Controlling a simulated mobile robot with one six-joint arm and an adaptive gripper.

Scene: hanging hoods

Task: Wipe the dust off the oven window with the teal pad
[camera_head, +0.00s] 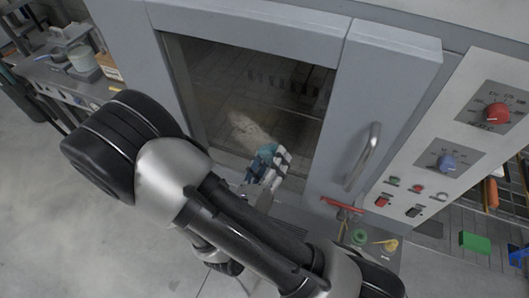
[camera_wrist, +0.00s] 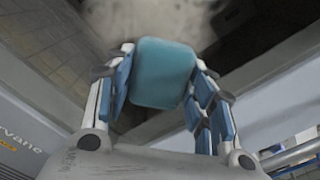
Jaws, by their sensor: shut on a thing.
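The oven window (camera_head: 275,85) is a dark pane in a grey oven door. A pale dust patch (camera_head: 252,133) lies on its lower part, and it also shows at the top of the wrist view (camera_wrist: 150,22). My gripper (camera_head: 272,163) is in front of the window's lower edge, just below and right of the dust. It is shut on the teal pad (camera_wrist: 163,73), which sits between the fingers in the wrist view. In the head view the pad (camera_head: 264,153) is partly hidden by the fingers. I cannot tell whether the pad touches the glass.
The door handle (camera_head: 363,155) stands out right of the window. A control panel with a red knob (camera_head: 497,113) and a blue knob (camera_head: 446,162) is further right. A red object (camera_head: 341,205) and small coloured items are below. A side counter is at left.

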